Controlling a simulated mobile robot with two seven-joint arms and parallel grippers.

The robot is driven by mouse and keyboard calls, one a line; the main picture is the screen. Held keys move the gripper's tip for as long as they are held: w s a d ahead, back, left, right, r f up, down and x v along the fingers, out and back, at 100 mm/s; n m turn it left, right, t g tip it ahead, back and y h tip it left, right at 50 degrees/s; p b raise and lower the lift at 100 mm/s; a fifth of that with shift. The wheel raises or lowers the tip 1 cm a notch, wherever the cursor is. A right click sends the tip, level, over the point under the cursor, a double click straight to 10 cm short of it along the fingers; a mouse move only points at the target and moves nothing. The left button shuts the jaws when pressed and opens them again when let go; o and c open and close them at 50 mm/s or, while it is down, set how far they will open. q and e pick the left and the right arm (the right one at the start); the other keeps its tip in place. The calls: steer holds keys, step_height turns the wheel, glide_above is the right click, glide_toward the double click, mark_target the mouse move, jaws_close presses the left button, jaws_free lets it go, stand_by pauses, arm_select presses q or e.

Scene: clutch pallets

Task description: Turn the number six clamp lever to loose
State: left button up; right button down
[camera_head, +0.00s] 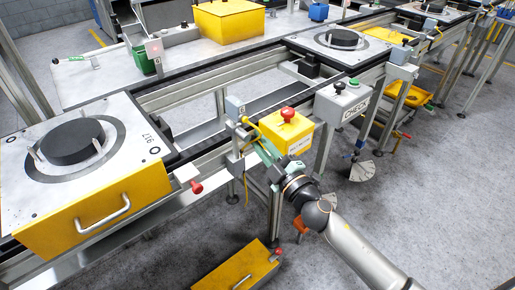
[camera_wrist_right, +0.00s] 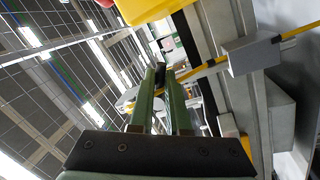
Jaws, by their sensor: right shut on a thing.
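A thin yellow clamp lever (camera_head: 248,123) sits on the conveyor's front rail, left of the yellow emergency-stop box. In the right wrist view the gripper's fingers (camera_wrist_right: 160,75) come together at the end of the yellow lever (camera_wrist_right: 205,68), which runs off to the right past a grey block. The gripper is shut on the lever; the exact contact is partly hidden by the fingers. My left gripper is not in view.
The yellow box with a red button (camera_head: 288,128) stands close right of my gripper. A grey control box (camera_head: 341,103) is further right. A pallet with a black disc (camera_head: 70,145) sits at the left. A red knob (camera_head: 197,187) sticks out below the rail.

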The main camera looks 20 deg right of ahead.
steer(key=n, duration=0.1)
steer(key=r+n+y, duration=0.1)
steer(key=n, duration=0.3)
steer(key=shift+w+d+r, duration=0.1)
steer(key=shift+d+r, duration=0.05)
steer(key=shift+d, duration=0.15)
steer(key=shift+n, duration=0.3)
steer(key=c, duration=0.9)
jaws_free()
arm_select(q)
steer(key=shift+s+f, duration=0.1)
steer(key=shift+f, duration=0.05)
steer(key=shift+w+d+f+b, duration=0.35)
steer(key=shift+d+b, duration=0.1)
steer(key=shift+b, duration=0.45)
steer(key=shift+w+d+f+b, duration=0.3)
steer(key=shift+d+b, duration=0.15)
steer(key=shift+b, duration=0.4)
arm_select(e)
steer(key=v, duration=1.2)
steer(key=shift+d, duration=0.2)
